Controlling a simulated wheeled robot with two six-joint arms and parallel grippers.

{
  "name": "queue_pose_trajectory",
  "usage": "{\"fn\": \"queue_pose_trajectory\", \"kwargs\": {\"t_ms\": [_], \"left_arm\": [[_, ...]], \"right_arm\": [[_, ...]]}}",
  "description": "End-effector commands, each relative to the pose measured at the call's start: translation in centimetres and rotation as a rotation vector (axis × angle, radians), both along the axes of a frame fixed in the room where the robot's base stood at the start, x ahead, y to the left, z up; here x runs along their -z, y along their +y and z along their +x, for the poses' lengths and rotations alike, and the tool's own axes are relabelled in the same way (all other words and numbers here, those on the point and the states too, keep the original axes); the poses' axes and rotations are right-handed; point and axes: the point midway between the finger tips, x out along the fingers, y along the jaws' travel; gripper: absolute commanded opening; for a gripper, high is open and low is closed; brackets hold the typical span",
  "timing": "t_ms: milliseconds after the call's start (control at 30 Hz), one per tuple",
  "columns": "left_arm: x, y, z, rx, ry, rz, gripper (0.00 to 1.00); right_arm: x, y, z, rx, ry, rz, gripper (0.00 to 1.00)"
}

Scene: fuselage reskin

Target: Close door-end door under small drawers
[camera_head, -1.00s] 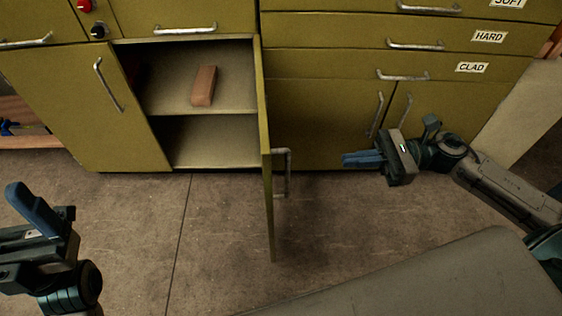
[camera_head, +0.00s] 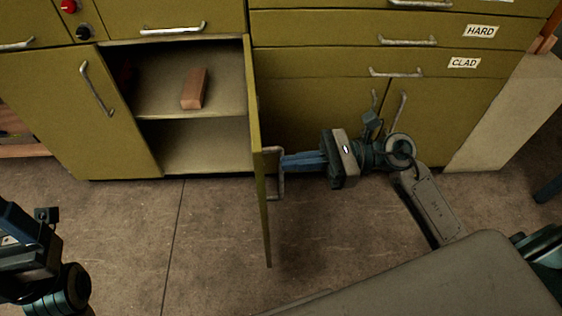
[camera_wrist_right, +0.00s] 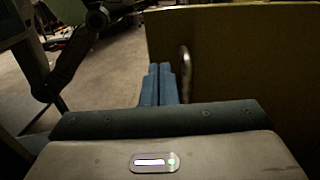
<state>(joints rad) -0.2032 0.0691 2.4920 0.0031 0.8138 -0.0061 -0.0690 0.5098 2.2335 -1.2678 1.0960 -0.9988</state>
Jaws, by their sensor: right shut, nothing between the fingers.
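The open cabinet door (camera_head: 257,170) stands swung out from the olive cabinet, seen nearly edge-on in the head view. Its metal handle (camera_head: 274,173) is on the side facing right. My right gripper (camera_head: 286,162) is shut and empty, with its blue fingertips at the handle; I cannot tell whether they touch. In the right wrist view the shut fingers (camera_wrist_right: 158,84) are just left of the handle (camera_wrist_right: 184,72), beside the door panel (camera_wrist_right: 245,60). My left gripper (camera_head: 15,225) shows in part at the lower left; its jaw opening is unclear.
The open compartment holds a reddish block (camera_head: 194,88) on its upper shelf (camera_head: 160,100). A closed door (camera_head: 70,110) is left of it. Drawers labelled HARD and CLAD (camera_head: 400,60) are above right. The floor (camera_head: 200,240) is clear around the door.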

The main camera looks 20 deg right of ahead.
Motion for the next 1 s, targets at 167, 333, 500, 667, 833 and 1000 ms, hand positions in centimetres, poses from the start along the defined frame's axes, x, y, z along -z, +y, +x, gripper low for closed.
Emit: {"fn": "queue_pose_trajectory", "kwargs": {"t_ms": [167, 333, 500, 667, 833, 1000], "left_arm": [[0.1, 0.0, 0.0, -0.001, -0.003, -0.001, 0.85], [0.1, 0.0, 0.0, -0.002, -0.004, -0.002, 0.85], [0.1, 0.0, 0.0, -0.002, -0.005, -0.004, 0.85], [0.1, 0.0, 0.0, -0.003, -0.006, -0.005, 0.85], [0.1, 0.0, 0.0, -0.003, -0.006, -0.005, 0.85], [0.2, 0.0, 0.0, -0.003, -0.006, -0.007, 0.85]], "right_arm": [[-0.1, 1.7, 0.3, -0.001, -0.003, 0.005, 0.0], [-0.1, 2.6, 0.5, 0.0, -0.002, 0.002, 0.0], [-0.1, 2.9, 0.6, 0.0, -0.002, 0.001, 0.0], [-0.1, 2.9, 0.6, 0.0, -0.001, 0.0, 0.0], [-0.1, 2.9, 0.6, 0.0, -0.001, 0.0, 0.0], [0.0, 3.0, 0.6, 0.002, -0.001, 0.001, 0.0]]}}
